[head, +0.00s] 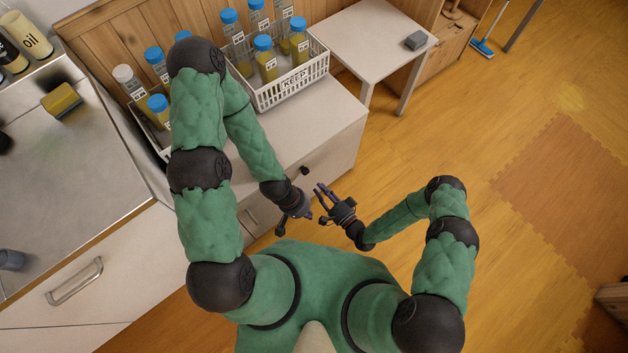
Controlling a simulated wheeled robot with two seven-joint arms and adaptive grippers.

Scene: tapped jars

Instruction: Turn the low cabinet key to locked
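The low white cabinet (338,118) stands ahead of me, its front face turned toward me. A small dark knob-like piece (304,171) sticks out of that front face and may be the key; it is too small to tell which way it is turned. My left gripper (303,212) hangs in front of the cabinet, below this piece and apart from it. Its fingers are too dark and small to read. My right gripper (319,191) is just right of the left one, pointing up and left, its fingers apart with nothing seen between them.
More bottles stand behind my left arm. A metal counter (75,190) with a yellow sponge (62,101) is at left.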

